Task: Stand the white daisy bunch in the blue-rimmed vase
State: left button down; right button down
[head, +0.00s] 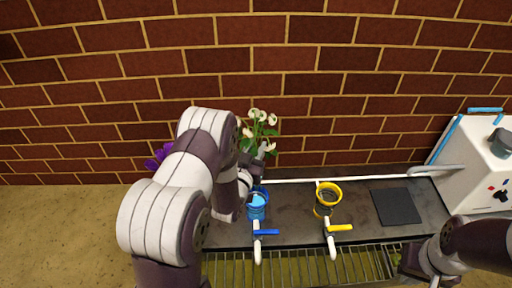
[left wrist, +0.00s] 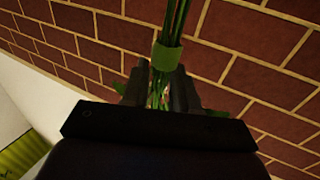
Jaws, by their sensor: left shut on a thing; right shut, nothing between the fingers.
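The white daisy bunch (head: 260,118) stands roughly upright in the head view, blooms up, against the brick wall. My left gripper (head: 254,163) is shut on its stems, behind and above the blue-rimmed vase. In the left wrist view the green stems (left wrist: 172,30) and a green band (left wrist: 166,58) show at the fingers of my left gripper (left wrist: 158,90). The blue-rimmed vase (head: 258,212) stands on the dark counter, with light blue inside. The lower stems are hidden in the head view by my gripper and arm. My right gripper (head: 414,266) is shut and empty at the lower right.
A yellow-rimmed vase (head: 326,208) stands to the right. A dark square pad (head: 397,207) and a white box (head: 478,165) lie further right. Purple flowers (head: 158,157) show behind my left arm.

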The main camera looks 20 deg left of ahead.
pick_arm(q)
jog(key=shift+f+b, duration=5.8)
jog(key=shift+f, duration=1.3)
jog(key=shift+f+b, duration=0.45)
jog(key=shift+f, duration=0.15)
jog(key=c, duration=0.8)
grip_release()
jog(key=shift+s, duration=0.1)
